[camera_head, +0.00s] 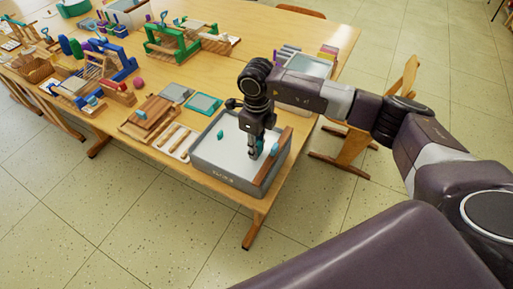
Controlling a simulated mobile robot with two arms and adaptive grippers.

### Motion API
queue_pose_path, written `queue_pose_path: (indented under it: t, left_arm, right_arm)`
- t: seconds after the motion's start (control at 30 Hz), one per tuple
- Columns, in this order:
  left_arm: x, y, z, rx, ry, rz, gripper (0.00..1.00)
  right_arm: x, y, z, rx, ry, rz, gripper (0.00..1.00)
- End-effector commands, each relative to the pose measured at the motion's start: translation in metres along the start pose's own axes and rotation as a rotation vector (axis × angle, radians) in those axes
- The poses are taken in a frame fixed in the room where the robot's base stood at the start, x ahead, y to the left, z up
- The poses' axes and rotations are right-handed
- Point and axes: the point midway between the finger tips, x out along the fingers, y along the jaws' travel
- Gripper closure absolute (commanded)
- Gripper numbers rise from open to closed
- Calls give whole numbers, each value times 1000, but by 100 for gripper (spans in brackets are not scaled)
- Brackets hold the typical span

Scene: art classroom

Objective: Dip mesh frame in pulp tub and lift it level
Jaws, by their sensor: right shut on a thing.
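The pulp tub (222,179) is a grey box filled with white pulp, at the front right corner of the wooden table. My right gripper (256,151) points straight down inside the tub's outline, near its right side. It is shut on a small teal piece, probably a handle of the mesh frame. Another teal piece (220,134) sticks up from the white pulp to the left. No mesh or frame outline shows between them, so whether the frame lies under the pulp cannot be told. My left gripper is not in view.
A brown wooden bar (273,161) lies along the tub's right side. A teal-edged frame (205,103), a grey panel (175,93) and wooden boards (150,116) lie left of the tub. A grey tray (305,66) stands behind. Craft tools crowd the far left.

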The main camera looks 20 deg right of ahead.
Motion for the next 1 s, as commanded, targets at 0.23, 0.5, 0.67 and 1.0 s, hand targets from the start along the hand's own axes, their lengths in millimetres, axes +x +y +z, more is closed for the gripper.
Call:
queue_pose_path:
  t: [0.23, 0.5, 0.67, 1.0]
  left_arm:
    - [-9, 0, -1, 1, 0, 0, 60]
    - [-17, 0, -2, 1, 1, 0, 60]
    - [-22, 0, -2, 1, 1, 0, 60]
    - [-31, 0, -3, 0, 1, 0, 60]
  right_arm:
    - [-15, 0, 0, 1, -2, -1, 100]
    - [-29, 0, 0, 0, -2, 0, 100]
    - [-37, 0, 0, 0, -2, 0, 100]
    - [-54, 0, 0, 0, -2, -1, 100]
